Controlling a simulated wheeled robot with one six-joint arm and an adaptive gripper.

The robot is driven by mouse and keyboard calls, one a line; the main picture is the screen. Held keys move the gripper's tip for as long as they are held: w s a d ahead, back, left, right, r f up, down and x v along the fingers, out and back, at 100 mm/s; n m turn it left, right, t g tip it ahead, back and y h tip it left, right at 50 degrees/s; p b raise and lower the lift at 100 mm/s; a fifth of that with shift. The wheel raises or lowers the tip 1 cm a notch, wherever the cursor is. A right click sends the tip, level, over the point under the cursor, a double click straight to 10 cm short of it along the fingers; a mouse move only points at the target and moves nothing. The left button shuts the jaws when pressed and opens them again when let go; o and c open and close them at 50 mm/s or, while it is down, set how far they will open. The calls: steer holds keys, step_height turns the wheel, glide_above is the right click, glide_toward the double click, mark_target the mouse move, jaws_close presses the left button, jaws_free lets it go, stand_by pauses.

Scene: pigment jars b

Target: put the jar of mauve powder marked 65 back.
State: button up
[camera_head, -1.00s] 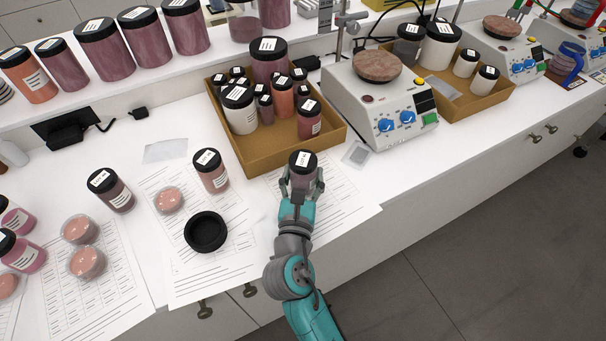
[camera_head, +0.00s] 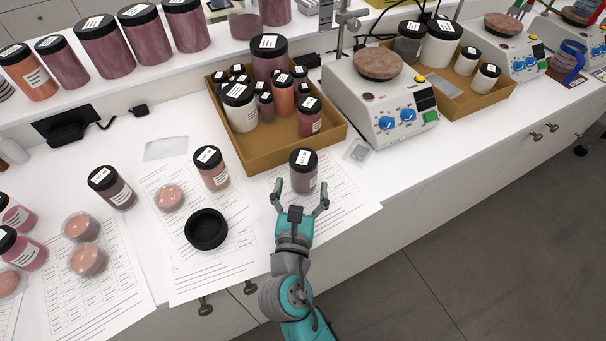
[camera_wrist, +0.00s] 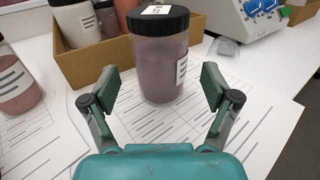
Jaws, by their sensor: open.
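A jar of mauve powder (camera_head: 303,172) with a black lid stands upright on a printed sheet, in front of the cardboard tray (camera_head: 262,160). The jar also shows in the wrist view (camera_wrist: 160,60), with a white label on its lid; I cannot read the number for sure. My gripper (camera_head: 300,194) is open and empty just in front of the jar, with its fingers apart from it. In the wrist view the open fingers (camera_wrist: 162,88) point at the jar from either side.
More jars stand left on the sheets, such as a pinkish one (camera_head: 211,170) and a mauve one (camera_head: 111,188). A black round dish (camera_head: 206,229) lies nearby. A hotplate stirrer (camera_head: 380,105) stands right of the tray.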

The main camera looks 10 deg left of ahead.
steer(key=s, duration=0.8)
steer(key=shift+s, duration=0.1)
stand_by(0.3)
